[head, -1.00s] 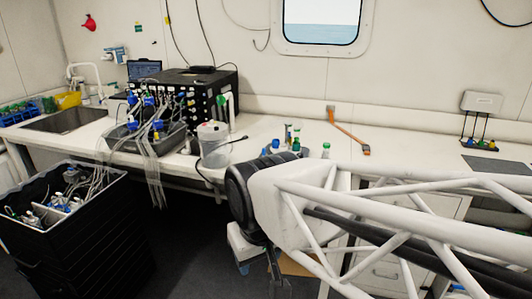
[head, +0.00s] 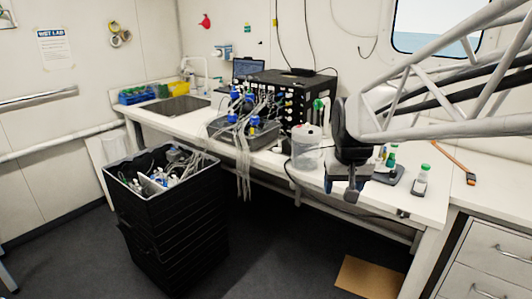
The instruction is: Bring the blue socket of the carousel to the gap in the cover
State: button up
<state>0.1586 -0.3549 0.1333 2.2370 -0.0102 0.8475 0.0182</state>
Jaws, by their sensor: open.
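I cannot make out the carousel's blue socket or the gap in its cover in the head view. A translucent round vessel (head: 307,150) with a pale top stands on the counter, left of my gripper; I cannot tell whether it is the carousel. My gripper (head: 350,196) is open and points down in front of the counter, with nothing seen between its fingers. Its dark wrist hides part of the counter behind it. Small green-topped bottles (head: 390,159) stand on a dark base just right of the gripper.
A single green-capped bottle (head: 421,180) stands near the counter's front edge. A grey tray (head: 263,138) with blue-capped bottles and tubing sits left of the vessel. A black crate (head: 172,225) stands on the floor at left. An orange tool (head: 455,160) lies at right.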

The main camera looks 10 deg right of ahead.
jog(key=w+d+m, duration=0.1)
jog(key=w+d, duration=0.6)
jog(key=w, duration=0.4)
jog(key=m+h, duration=0.2)
jog(key=m, duration=0.1)
send_near(394, 171)
notch_tip(394, 171, down, 2)
jog(key=shift+d+f+t, duration=0.15)
jog(key=shift+d+t, duration=0.15)
jog(key=shift+t, duration=0.1)
jog(key=shift+f, duration=0.1)
jog(key=shift+x, duration=3.8)
jog(key=shift+a, duration=0.1)
jog(key=c, duration=0.9)
